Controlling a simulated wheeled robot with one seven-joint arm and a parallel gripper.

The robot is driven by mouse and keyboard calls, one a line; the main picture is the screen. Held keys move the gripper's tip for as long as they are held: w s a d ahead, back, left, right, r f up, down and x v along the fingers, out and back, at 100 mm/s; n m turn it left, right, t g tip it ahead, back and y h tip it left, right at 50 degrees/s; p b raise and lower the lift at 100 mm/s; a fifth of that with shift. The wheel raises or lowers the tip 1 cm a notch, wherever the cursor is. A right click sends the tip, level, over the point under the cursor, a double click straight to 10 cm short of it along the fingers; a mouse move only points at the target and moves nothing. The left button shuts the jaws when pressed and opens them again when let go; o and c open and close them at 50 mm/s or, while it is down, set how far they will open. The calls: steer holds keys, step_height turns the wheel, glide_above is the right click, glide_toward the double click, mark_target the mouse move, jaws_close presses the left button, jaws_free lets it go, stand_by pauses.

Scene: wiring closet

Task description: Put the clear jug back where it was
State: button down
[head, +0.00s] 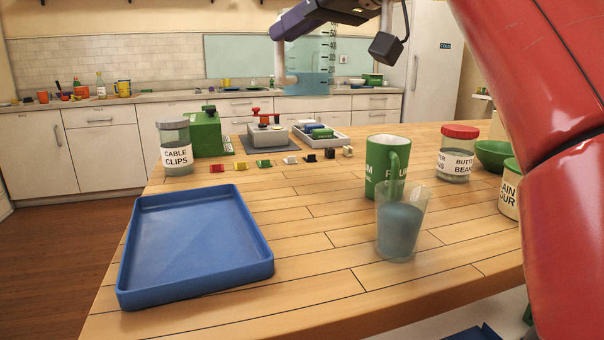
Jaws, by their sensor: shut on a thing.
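The clear jug (313,58) is at the top centre of the head view, with scale marks on its side and blue liquid in its lower part. It looks upright and raised, seen against the far counter and cabinets. My gripper (287,79) is at the jug's left side and shut on it; its fingers are only partly visible. A clear glass (402,228) with grey-blue contents stands on the wooden table (310,295), in front of a green mug (376,160).
A blue tray (196,241) lies at the table's left front. A cable clips jar (174,147), green box (207,132), grey device (267,135) and small coloured blocks stand behind. A red-lidded jar (457,154) and green bowl (492,154) are right. The table's middle is clear.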

step_height(320, 180, down, 19)
steer(key=b, duration=0.4)
steer(key=shift+s+f, duration=0.2)
steer(key=shift+f+b, duration=0.2)
steer(key=shift+b, duration=0.25)
steer(key=c, duration=1.5)
jaws_free()
steer(key=shift+o, duration=0.2)
steer(key=v, duration=1.2)
steer(key=shift+r, duration=0.15)
